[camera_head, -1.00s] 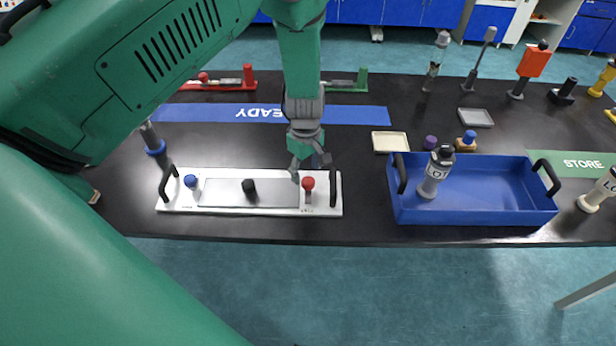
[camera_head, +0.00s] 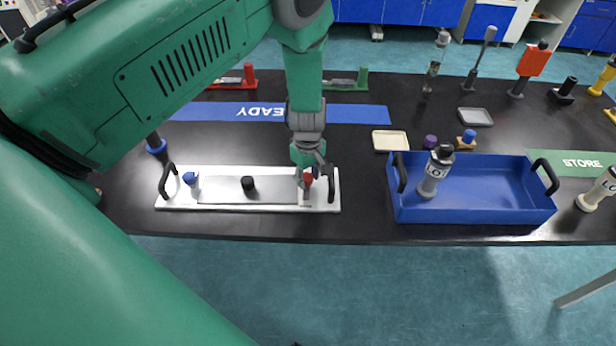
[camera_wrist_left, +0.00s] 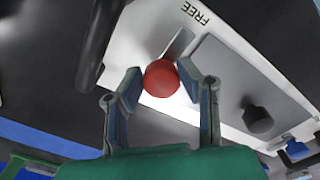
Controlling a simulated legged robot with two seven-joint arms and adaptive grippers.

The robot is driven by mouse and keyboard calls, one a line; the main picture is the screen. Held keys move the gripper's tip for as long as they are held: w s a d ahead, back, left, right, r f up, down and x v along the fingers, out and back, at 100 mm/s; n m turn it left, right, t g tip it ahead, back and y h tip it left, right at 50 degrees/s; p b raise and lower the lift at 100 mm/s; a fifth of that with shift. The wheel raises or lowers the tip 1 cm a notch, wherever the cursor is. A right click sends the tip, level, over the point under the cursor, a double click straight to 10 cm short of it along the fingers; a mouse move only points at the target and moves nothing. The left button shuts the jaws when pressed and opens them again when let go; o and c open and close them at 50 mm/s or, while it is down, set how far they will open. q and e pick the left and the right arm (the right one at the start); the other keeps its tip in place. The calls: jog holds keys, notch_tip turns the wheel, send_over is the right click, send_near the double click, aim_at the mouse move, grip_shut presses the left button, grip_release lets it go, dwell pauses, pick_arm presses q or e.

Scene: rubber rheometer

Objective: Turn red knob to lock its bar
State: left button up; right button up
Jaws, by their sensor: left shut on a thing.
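The red knob (camera_head: 308,180) stands near the right end of a white panel (camera_head: 178,203) at the table's front edge. My left gripper (camera_head: 309,176) comes down over it from above and is shut on it. In the left wrist view the red knob (camera_wrist_left: 162,78) sits between the two fingertips of my left gripper (camera_wrist_left: 160,84). A grey bar (camera_wrist_left: 178,45) runs from under the knob toward the word FREE. My right gripper is not in view.
The panel also bears a black knob (camera_head: 248,183), a blue knob (camera_head: 190,179) and black end handles (camera_head: 331,184). A blue tray (camera_head: 490,212) holding a bottle (camera_head: 436,171) stands to the right. Bare black table lies between panel and tray.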

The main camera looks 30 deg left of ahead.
pick_arm(q)
jog(key=shift+s+f+m, duration=0.15)
jog(key=shift+s+m, duration=0.05)
jog(key=shift+m, duration=0.1)
jog(key=shift+d, duration=0.15)
jog(key=shift+d+m, duration=0.1)
jog(key=shift+m, duration=0.7)
jog(key=m+b, duration=0.1)
jog(key=m, duration=0.5)
jog(key=shift+b, duration=0.3)
jog(key=m, duration=0.4)
jog(key=shift+w+m, duration=0.1)
jog(key=shift+m, duration=0.3)
jog(key=shift+m+b, duration=0.45)
jog(key=shift+m, duration=2.05)
